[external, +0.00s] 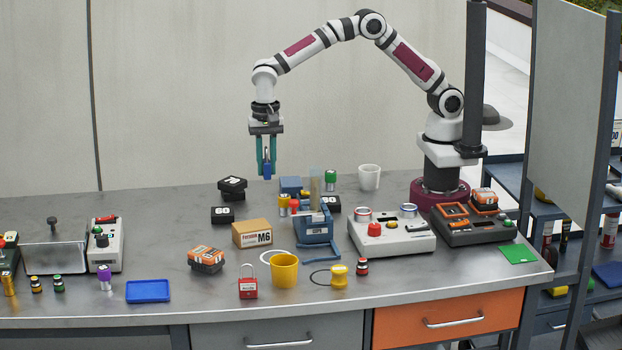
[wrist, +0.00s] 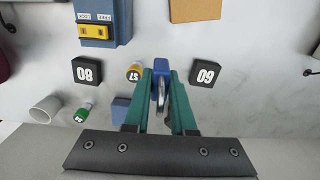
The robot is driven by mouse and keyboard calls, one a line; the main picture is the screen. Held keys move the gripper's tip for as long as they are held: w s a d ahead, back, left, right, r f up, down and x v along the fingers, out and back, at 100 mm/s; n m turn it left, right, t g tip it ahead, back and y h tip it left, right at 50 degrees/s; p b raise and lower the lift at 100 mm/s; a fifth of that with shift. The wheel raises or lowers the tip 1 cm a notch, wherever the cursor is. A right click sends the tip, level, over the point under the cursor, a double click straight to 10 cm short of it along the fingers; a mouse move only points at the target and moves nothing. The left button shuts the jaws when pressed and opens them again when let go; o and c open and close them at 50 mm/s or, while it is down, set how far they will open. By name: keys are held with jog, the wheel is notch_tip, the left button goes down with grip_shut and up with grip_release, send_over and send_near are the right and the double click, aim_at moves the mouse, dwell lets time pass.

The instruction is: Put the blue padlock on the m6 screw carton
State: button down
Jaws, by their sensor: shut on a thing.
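My gripper (external: 266,167) is raised above the back of the bench with its teal fingers pointing down. It is shut on the blue padlock (external: 267,171), which hangs clear of the bench between the fingertips. In the wrist view the padlock (wrist: 161,67) shows its blue body past the fingertips and its metal shackle between the fingers. The m6 screw carton (external: 256,233) is a tan box marked M6 standing on the bench, nearer the camera than the gripper. Its top (wrist: 195,10) shows bare at the upper edge of the wrist view.
A blue device (external: 313,229) stands just right of the carton. Black blocks (external: 222,215) lie behind and left of it, and an orange-black battery (external: 206,258) lies in front. A yellow mug (external: 284,270) and red padlock (external: 248,287) stand nearer the front.

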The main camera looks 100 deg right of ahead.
send_over(262, 219)
jog(key=f, duration=0.3)
jog(key=shift+s+d+f, duration=0.1)
jog(key=shift+d+f, duration=0.2)
jog(key=f, duration=0.4)
jog(key=shift+a+f, duration=0.1)
jog(key=shift+a, duration=0.1)
jog(key=shift+f, duration=0.15)
jog(key=c, duration=0.8)
grip_release()
jog(key=shift+o, duration=0.2)
